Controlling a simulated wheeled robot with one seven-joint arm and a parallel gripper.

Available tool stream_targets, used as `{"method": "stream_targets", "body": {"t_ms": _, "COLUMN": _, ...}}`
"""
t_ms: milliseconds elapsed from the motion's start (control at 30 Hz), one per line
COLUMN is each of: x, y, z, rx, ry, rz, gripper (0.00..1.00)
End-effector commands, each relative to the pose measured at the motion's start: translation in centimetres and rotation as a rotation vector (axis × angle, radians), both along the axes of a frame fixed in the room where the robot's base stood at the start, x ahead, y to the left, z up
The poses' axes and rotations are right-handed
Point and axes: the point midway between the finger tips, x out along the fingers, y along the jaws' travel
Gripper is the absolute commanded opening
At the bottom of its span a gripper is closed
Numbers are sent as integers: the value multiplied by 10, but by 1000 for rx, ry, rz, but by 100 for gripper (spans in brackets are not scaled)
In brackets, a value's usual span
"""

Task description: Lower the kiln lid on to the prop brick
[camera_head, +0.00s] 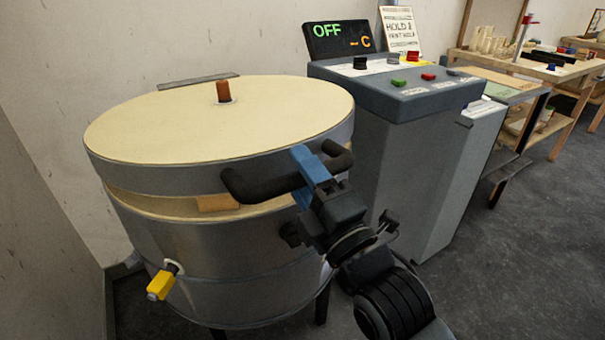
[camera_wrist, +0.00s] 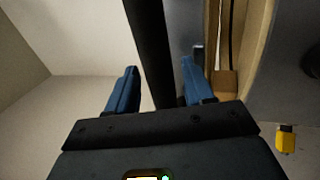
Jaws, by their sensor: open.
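The round kiln (camera_head: 215,265) stands at left in the head view. Its lid (camera_head: 190,120), cream on top with a grey metal rim, lies nearly level above the body with a narrow gap at the front. The tan prop brick (camera_head: 217,203) sits in that gap under the lid's front edge and also shows in the wrist view (camera_wrist: 224,83). Whether lid and brick touch is hard to tell. The lid's black handle (camera_head: 255,186) runs between the blue fingers of my gripper (camera_head: 308,168). In the wrist view the fingers are apart, on either side of the handle bar (camera_wrist: 150,45).
A yellow plug (camera_head: 160,284) sticks out of the kiln's lower front. A grey control cabinet (camera_head: 405,150) with a display reading OFF (camera_head: 338,38) stands close at the right. Workbenches (camera_head: 530,65) stand farther back. Walls are close behind and left of the kiln.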

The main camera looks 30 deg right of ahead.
Motion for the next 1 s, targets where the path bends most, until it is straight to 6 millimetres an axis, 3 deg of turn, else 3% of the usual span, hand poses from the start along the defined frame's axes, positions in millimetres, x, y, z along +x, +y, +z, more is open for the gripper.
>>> {"method": "stream_targets", "body": {"t_ms": 167, "x": -6, "y": 0, "z": -2, "rx": 0, "ry": 0, "rz": 0, "gripper": 52}}
{"method": "stream_targets", "body": {"t_ms": 633, "x": -65, "y": 0, "z": -22, "rx": 0, "ry": 3, "rz": 0, "gripper": 52}}
{"method": "stream_targets", "body": {"t_ms": 1000, "x": -75, "y": 0, "z": -23, "rx": 0, "ry": 0, "rz": 0, "gripper": 52}}
